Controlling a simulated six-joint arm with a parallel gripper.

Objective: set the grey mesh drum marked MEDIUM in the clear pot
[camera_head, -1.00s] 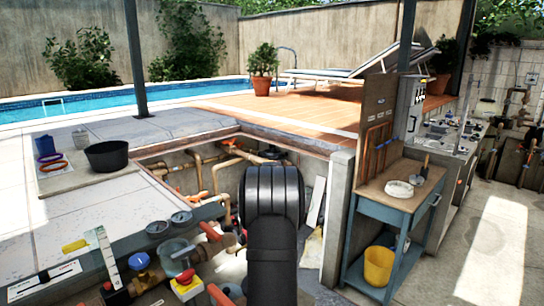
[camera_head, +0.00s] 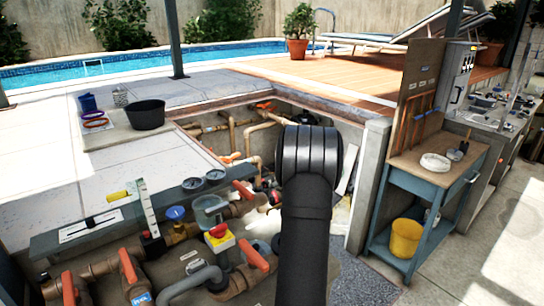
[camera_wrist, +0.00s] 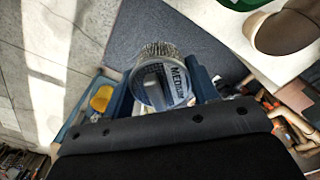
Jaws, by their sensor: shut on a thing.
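The grey mesh drum marked MEDIUM (camera_wrist: 166,82) is in the wrist view, its labelled round end toward the camera and its mesh side along the top. My gripper (camera_wrist: 163,90) is shut on it, with a blue finger on each side. In the head view my own dark arm hides the gripper and the drum. The clear pot (camera_head: 210,210) stands among the pipes in the pit, left of my arm, beside a red and yellow knob. I cannot make out the inside of the pot.
A blue bench (camera_head: 425,179) with a yellow bucket (camera_head: 405,237) stands right.

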